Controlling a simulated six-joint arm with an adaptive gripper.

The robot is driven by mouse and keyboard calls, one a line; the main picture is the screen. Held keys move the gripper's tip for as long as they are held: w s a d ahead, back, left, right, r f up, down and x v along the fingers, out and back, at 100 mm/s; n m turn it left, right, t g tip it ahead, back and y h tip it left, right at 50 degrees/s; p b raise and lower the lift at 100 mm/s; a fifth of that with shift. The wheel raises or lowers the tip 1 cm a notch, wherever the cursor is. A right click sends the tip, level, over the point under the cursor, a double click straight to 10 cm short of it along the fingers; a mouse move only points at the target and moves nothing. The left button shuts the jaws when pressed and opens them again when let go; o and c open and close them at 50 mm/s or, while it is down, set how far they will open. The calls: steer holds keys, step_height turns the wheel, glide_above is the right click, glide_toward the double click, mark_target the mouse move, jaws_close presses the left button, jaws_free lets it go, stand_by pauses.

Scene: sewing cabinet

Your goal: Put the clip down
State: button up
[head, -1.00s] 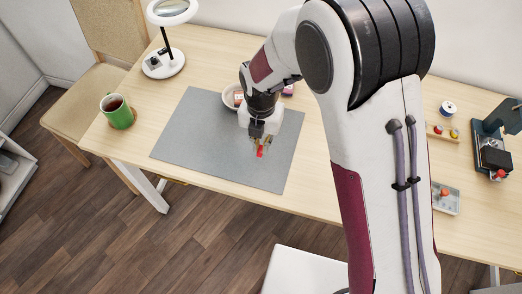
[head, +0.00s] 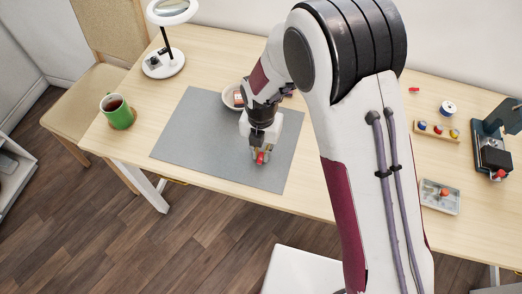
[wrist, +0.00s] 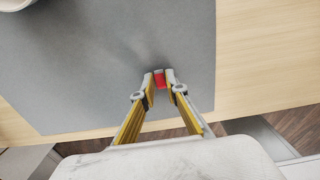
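The red clip (head: 260,159) is between the fingertips of my gripper (head: 260,154), over the front right part of the grey mat (head: 205,135). In the wrist view the clip (wrist: 160,79) shows as a small red block, and the two fingers of my gripper (wrist: 160,77) are closed against its sides. The grey mat (wrist: 90,75) lies beneath it in that view. I cannot tell whether the clip touches the mat. Part of the clip is hidden by the fingers.
A white bowl (head: 228,99) stands at the mat's back edge. A green mug (head: 116,110) and a magnifier lamp (head: 164,62) are at the left. A small red item (head: 414,90), a spool (head: 447,108) and a tray (head: 440,198) lie at the right. The mat's left half is clear.

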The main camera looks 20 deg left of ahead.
mark_target(261, 156)
steer(key=shift+o, duration=0.5)
steer(key=shift+r, duration=0.15)
step_height(261, 156, up, 12)
stand_by(0.7)
stand_by(0.6)
steer(key=s+d+r+m+t+y, duration=0.1)
steer(key=s+d+r+m+t, duration=0.2)
steer(key=d+r+m, duration=1.4)
steer(key=s+d+r+m+t+h, duration=0.1)
steer(key=s+d+r+m+t, duration=0.1)
steer(key=s+d+m, duration=1)
steer(key=d+m, duration=0.2)
steer(key=m, duration=0.5)
steer(key=shift+s+r+t, duration=0.3)
steer(key=shift+s, duration=0.05)
